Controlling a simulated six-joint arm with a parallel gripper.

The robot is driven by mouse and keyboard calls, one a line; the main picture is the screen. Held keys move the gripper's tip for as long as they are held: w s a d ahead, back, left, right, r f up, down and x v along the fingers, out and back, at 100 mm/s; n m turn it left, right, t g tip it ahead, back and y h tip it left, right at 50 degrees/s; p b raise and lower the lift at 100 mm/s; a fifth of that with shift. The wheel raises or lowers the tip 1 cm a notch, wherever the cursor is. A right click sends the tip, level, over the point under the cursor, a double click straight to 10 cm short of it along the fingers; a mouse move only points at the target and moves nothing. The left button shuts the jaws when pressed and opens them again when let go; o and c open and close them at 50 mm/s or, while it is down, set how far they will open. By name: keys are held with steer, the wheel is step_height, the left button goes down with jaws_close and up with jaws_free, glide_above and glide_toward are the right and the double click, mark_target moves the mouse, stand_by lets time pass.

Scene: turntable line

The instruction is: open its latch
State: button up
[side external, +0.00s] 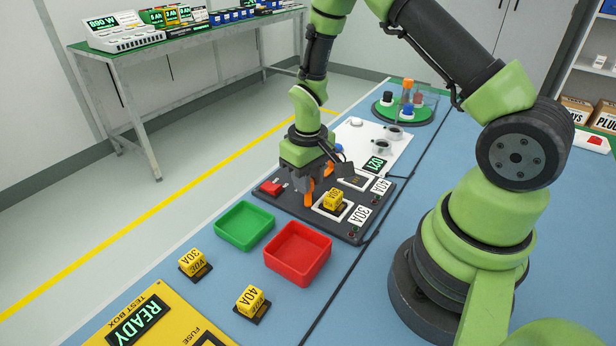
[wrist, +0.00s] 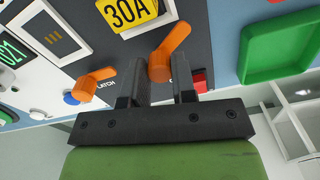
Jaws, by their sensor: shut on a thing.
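A dark fixture panel (side external: 268,198) carries two orange levers and two sockets. A yellow 30A fuse block (side external: 333,201) sits in the nearer socket; it also shows in the wrist view (wrist: 128,12). The near orange lever (side external: 309,192), beside this fuse, stands between my fingers in the wrist view (wrist: 170,48). Its label is mostly hidden by a finger. The other orange lever (wrist: 92,84) has LATCH printed beside it and lies left of my fingers, untouched. My gripper (wrist: 162,80) points down at the panel, shut on the near lever. The exact contact is partly hidden.
A red button (side external: 270,187) is on the panel near my gripper, and a blue one (wrist: 72,97) by the other lever. A green tray (side external: 244,243) and a red tray (side external: 323,262) stand in front. Loose 30A (side external: 192,263) and 40A (side external: 250,300) blocks lie nearer.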

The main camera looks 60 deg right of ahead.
steer(key=m, duration=0.6)
steer(key=shift+m, duration=0.3)
stand_by(0.4)
steer(key=o, duration=0.9)
steer(key=shift+o, duration=0.2)
steer(key=shift+r, duration=0.1)
step_height(320, 180, up, 10)
